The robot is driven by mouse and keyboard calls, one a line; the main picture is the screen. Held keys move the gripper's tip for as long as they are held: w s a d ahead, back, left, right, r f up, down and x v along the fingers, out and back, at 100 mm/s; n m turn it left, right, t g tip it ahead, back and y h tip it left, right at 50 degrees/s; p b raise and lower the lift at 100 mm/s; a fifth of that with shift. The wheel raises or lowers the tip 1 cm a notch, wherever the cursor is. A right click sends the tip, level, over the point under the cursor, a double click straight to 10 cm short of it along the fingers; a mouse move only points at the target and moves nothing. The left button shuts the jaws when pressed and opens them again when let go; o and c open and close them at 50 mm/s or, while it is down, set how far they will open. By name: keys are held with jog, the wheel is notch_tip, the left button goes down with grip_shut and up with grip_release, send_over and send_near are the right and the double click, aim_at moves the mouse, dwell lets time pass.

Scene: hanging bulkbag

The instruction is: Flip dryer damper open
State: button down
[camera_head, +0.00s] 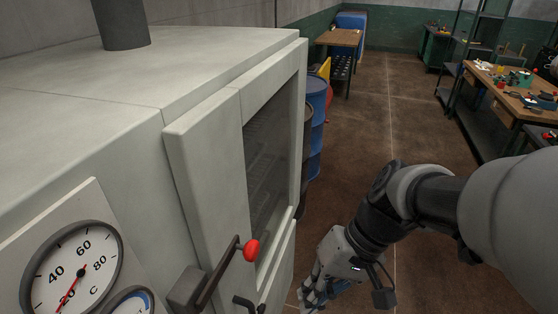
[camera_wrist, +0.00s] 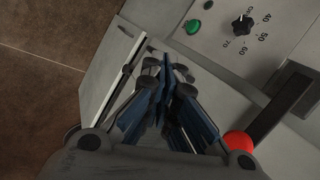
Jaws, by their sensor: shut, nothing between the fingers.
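The dryer (camera_head: 205,160) is a large pale grey cabinet filling the left of the head view. The damper lever is a dark bar (camera_head: 216,276) with a red ball knob (camera_head: 251,249), angled up to the right beside the dryer's front. In the wrist view the red knob (camera_wrist: 238,143) and dark bar (camera_wrist: 282,104) are at the lower right, close to my gripper (camera_wrist: 163,68). My gripper is shut and empty, with its blue-padded fingers apart from the knob. In the head view my gripper (camera_head: 312,298) is low, right of the knob, partly cut off by the bottom edge.
A dial gauge (camera_head: 72,268) is on a panel at lower left. The wrist view shows a green button (camera_wrist: 193,27) and black rotary knob (camera_wrist: 242,25). A blue barrel (camera_head: 316,110) stands beyond the dryer, and a workbench (camera_head: 510,95) at right. Brown floor between is clear.

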jog(key=w+a+f+m+t+y+p, duration=0.1)
jog(key=w+f+m+y, duration=0.1)
jog(key=w+f+y, duration=0.45)
jog(key=w+a+f+m+t+y+p, duration=0.2)
jog(key=w+f+y, duration=0.2)
jog(key=w+f, duration=0.55)
jog(key=s+d+f+m+t+h, duration=0.1)
jog(key=f+m+t, duration=0.3)
jog(key=f, duration=0.8)
jog(key=d+f+m+t+h+p, duration=0.1)
jog(key=d+f+m+t+h, duration=0.2)
jog(key=f, duration=0.9)
jog(key=d+t, duration=0.1)
jog(key=t, duration=0.2)
jog(key=shift+s+d+m+t, duration=0.25)
jog(key=shift+s+m+t, duration=0.1)
jog(key=shift+m+t, duration=0.05)
jog(key=shift+r, duration=0.1)
jog(key=w+a+b, duration=0.2)
jog(key=w+a, duration=0.1)
jog(key=a, duration=0.5)
jog(key=shift+w+a, duration=0.35)
jog(key=shift+w, duration=0.05)
